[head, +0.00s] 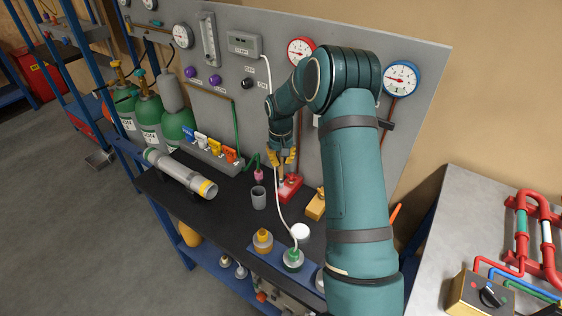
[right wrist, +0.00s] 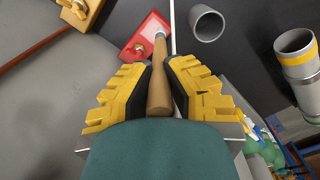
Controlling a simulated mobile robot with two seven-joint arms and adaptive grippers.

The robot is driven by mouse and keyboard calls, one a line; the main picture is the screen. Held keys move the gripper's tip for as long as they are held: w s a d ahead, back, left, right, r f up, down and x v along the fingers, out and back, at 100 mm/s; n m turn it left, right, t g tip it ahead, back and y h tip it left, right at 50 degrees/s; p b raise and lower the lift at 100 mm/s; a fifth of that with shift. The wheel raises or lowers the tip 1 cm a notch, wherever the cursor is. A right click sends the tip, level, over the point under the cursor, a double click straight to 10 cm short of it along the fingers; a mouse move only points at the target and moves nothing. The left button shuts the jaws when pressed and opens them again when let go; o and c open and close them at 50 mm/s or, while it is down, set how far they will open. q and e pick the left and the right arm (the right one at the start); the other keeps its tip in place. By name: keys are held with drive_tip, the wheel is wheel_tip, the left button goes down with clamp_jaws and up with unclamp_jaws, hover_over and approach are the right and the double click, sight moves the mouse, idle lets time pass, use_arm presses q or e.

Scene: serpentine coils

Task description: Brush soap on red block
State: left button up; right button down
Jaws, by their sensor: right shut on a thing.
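My right gripper (head: 282,158) points down over the back of the black bench. In the right wrist view, its yellow fingers (right wrist: 158,68) are shut on the wooden handle of a brush (right wrist: 160,92). The brush's pale tip overlaps the red block (right wrist: 148,32); I cannot tell whether it touches. In the head view the red block (head: 291,190) sits on the bench just below the gripper. A grey cup (head: 258,198) stands left of the block and also shows in the right wrist view (right wrist: 206,24). I cannot make out any soap. My left gripper is not in view.
A yellow block (head: 316,206) stands right of the red one. Bottles (head: 292,260) stand at the bench's front, with a thin white tube running up from there. A grey cylinder (head: 178,172) lies at the left. The gauge panel (head: 218,85) rises behind.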

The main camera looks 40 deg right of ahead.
drive_tip(key=shift+r+p, duration=1.2)
drive_tip(key=shift+r, duration=1.1)
drive_tip(key=shift+a, duration=0.1)
drive_tip(key=shift+f, duration=0.15)
